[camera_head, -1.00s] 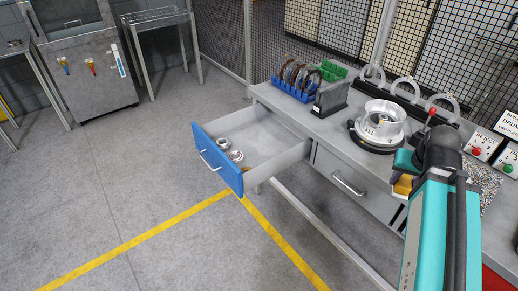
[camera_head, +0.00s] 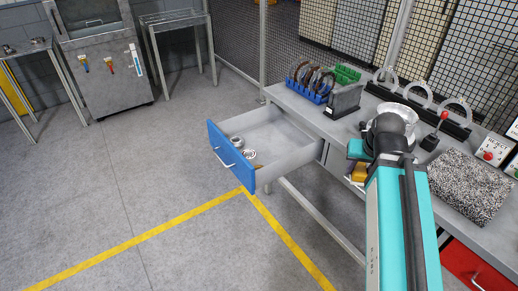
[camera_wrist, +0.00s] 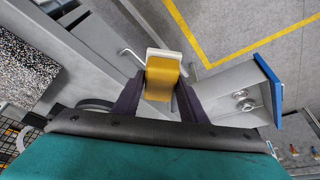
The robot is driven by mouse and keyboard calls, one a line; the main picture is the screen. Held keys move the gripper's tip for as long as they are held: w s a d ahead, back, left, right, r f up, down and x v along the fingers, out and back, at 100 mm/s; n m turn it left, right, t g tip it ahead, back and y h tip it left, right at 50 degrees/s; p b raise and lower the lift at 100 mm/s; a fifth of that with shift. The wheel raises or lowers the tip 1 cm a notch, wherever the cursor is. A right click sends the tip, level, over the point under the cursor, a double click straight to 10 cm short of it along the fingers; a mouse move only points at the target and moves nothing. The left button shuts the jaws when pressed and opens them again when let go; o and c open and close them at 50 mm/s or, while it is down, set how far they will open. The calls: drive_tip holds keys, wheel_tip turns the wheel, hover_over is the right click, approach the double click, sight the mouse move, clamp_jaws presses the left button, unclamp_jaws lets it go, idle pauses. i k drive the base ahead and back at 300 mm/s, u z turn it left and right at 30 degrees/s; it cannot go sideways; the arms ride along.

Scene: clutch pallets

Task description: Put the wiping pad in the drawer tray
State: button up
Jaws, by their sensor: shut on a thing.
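The wiping pad (camera_wrist: 163,73) is a yellow block with a white edge, between the two dark fingers of my gripper (camera_wrist: 160,92) in the wrist view. My gripper is shut on it. In the head view the pad (camera_head: 359,172) shows as a small yellow patch beside the bench front, partly hidden by my arm. The drawer tray (camera_head: 287,153) is pulled open, grey with a blue front, left of the pad. Metal rings lie inside near its blue front. In the wrist view the drawer (camera_wrist: 225,82) is right of the pad, apart from it.
The bench top (camera_head: 300,101) carries a blue rack (camera_head: 312,92), ring stands (camera_head: 418,98) and a speckled mat (camera_head: 462,185). A red drawer front (camera_head: 470,265) is at lower right. A closed drawer handle (camera_wrist: 131,58) shows near the pad. The floor left of the drawer is clear.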

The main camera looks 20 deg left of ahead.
sight(271, 147)
drive_tip(key=u, duration=0.55)
drive_tip(key=i, duration=1)
drive_tip(key=z, duration=0.7)
drive_tip(key=k, duration=0.1)
drive_tip(key=u, duration=2.85)
